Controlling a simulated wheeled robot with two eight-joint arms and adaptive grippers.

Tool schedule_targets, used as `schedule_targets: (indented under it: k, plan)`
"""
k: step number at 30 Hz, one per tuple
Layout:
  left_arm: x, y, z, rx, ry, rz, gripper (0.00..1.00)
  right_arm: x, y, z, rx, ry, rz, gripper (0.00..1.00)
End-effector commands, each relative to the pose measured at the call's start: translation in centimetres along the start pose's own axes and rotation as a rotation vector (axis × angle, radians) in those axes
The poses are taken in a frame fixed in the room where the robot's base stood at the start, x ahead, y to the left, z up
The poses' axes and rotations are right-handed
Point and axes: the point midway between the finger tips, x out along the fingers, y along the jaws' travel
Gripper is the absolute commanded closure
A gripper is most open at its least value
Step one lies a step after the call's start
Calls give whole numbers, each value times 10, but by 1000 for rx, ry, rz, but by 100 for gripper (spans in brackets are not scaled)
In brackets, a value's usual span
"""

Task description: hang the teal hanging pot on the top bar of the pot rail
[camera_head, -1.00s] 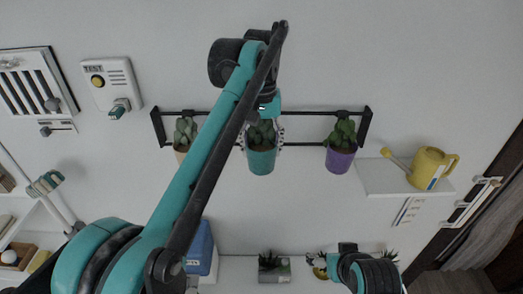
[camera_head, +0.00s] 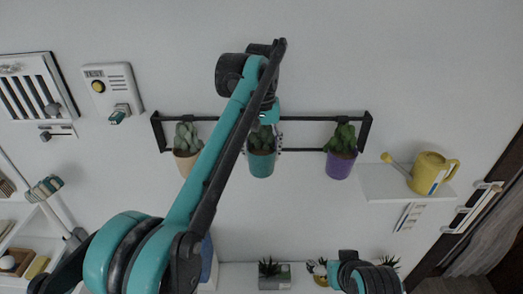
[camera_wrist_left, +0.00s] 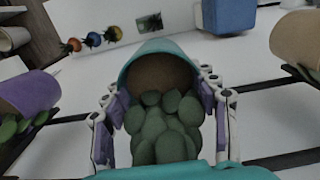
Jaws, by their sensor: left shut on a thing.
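The teal hanging pot (camera_head: 261,165), with a green succulent, is between the fingers of my left gripper (camera_head: 262,147). It is in front of the pot rail (camera_head: 305,118), between a beige pot (camera_head: 184,163) and a purple pot (camera_head: 339,166) that hang there. In the left wrist view the fingers of the left gripper (camera_wrist_left: 160,98) close on both sides of the teal pot (camera_wrist_left: 140,52). My arm and wrist hide the teal pot's hook and the middle of the top bar, so I cannot tell whether the hook touches the bar. My right gripper is not visible.
A yellow watering can (camera_head: 430,172) stands on a small white shelf (camera_head: 385,186) right of the rail. A panel with a yellow button (camera_head: 98,86) is on the wall at left. Small plants (camera_head: 270,270) stand on the desk below. The wall above the rail is bare.

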Motion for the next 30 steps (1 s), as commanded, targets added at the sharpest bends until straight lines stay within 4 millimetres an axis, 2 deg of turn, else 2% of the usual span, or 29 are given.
schedule_targets:
  k: [6, 7, 9, 10, 21, 30]
  plan:
    - [0, 0, 0, 0, 0, 0, 93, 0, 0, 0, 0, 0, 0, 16]
    - [0, 0, 0, 0, 0, 0, 39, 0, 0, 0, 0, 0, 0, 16]
    - [0, 0, 0, 0, 0, 0, 20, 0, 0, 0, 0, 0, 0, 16]
    - [0, 0, 0, 0, 0, 0, 17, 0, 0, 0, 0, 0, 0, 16]
    - [-4, 0, 0, 0, 0, 0, 17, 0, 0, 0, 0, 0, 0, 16]
    - [-47, 0, 0, 0, 0, 0, 17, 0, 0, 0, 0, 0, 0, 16]
